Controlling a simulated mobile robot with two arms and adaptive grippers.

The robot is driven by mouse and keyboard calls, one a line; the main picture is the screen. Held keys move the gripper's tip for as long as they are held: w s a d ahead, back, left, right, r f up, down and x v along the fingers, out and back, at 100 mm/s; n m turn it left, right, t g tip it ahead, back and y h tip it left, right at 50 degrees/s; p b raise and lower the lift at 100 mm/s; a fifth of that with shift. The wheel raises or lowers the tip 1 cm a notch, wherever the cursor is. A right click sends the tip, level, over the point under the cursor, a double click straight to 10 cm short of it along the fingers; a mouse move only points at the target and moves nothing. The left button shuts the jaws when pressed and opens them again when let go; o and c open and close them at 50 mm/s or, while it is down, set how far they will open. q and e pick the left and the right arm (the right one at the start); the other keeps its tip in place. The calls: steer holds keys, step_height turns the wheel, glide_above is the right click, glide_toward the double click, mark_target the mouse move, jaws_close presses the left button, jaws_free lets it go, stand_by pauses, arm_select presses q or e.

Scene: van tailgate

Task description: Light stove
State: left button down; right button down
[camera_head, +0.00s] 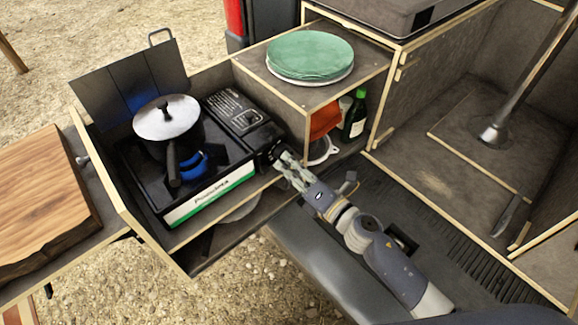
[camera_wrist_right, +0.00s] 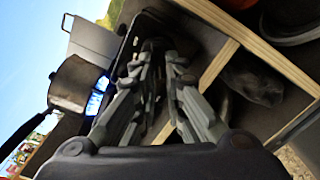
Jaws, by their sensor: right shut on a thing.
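The portable gas stove (camera_head: 207,200) sits in the pull-out wooden box at the left of the head view. A dark pot with a silver lid (camera_head: 166,117) stands on its burner, handle toward the front. Blue flame (camera_head: 194,165) shows beside and below the pot, and the blue glow also shows in the right wrist view (camera_wrist_right: 97,97). My right gripper (camera_head: 277,157) is at the stove's right front end and is shut on the stove knob, which its fingers hide. In the right wrist view, the gripper's fingers (camera_wrist_right: 162,50) reach to the stove's dark end. My left gripper is not in view.
Green plates (camera_head: 310,55) lie on the shelf top behind my right gripper. A green bottle (camera_head: 355,115) and an orange item (camera_head: 324,119) stand in the compartment below. A wooden board (camera_head: 42,200) lies at the left. A metal windscreen (camera_head: 130,80) stands behind the pot.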

steer(key=shift+f, duration=0.1)
stand_by(0.3)
steer(key=c, duration=1.7)
jaws_free()
steer(key=shift+o, duration=0.2)
steer(key=shift+s+d, duration=0.1)
steer(key=v, duration=1.1)
steer(key=shift+s+d, duration=0.2)
steer(key=shift+s, duration=0.15)
